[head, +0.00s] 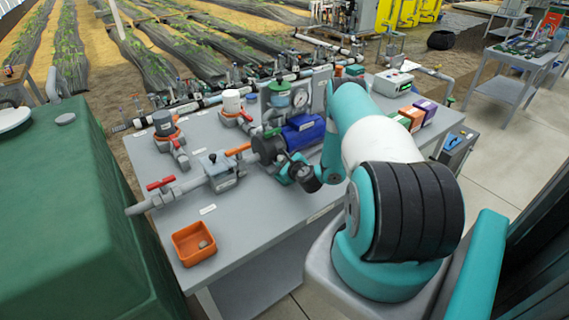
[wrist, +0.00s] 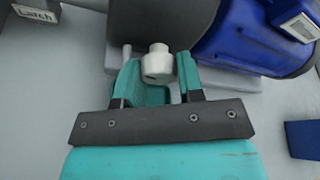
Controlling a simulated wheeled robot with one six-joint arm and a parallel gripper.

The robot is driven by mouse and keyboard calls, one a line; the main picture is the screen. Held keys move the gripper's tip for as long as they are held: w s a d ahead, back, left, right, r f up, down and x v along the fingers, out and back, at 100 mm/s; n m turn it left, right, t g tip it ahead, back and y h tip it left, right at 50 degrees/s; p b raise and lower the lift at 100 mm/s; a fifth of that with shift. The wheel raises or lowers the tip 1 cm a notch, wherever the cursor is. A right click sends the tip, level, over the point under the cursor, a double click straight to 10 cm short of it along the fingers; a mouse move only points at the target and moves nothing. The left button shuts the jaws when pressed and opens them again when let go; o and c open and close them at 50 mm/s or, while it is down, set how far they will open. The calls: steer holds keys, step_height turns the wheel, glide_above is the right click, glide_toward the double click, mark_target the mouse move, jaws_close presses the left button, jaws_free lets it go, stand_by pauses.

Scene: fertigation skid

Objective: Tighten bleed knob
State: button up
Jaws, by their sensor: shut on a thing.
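The bleed knob (wrist: 157,60) is a small pale knob low on the dark grey pump housing (wrist: 160,20) in the wrist view. My gripper (wrist: 158,74) has its teal fingers on either side of this knob and is shut on it. In the head view my gripper (head: 286,172) is at the front of the dark pump housing (head: 267,148), beside the blue motor (head: 303,132). My wrist hides the knob there.
The pump stands on a grey table (head: 240,215). A grey valve with an orange handle (head: 237,150) and a red-handled pipe (head: 160,184) lie to the left. An orange tray (head: 178,245) sits at the front left. Small boxes (head: 424,110) stand to the right.

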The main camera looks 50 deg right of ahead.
steer(key=m+b, duration=0.1)
steer(key=m+y+b, duration=0.1)
steer(key=b, duration=0.1)
steer(key=shift+d+f, duration=0.15)
steer(key=shift+f, duration=0.05)
steer(key=m+y+b, duration=0.2)
steer(key=m+b, duration=0.1)
steer(key=shift+t+b, duration=0.3)
steer(key=m+y+b, duration=0.2)
steer(key=m, duration=0.1)
steer(key=shift+d+r+t+b, duration=0.1)
steer(key=shift+t+b, duration=0.3)
steer(key=shift+r+m+t+y+b, duration=0.1)
steer(key=shift+m+t+y+b, duration=0.25)
steer(key=shift+m+b, duration=0.55)
steer(key=shift+y, duration=0.25)
steer(key=o, duration=0.9)
steer(key=b+v, duration=0.1)
steer(key=v, duration=1.6)
steer(key=shift+s+b, duration=0.2)
steer(key=shift+b, duration=0.2)
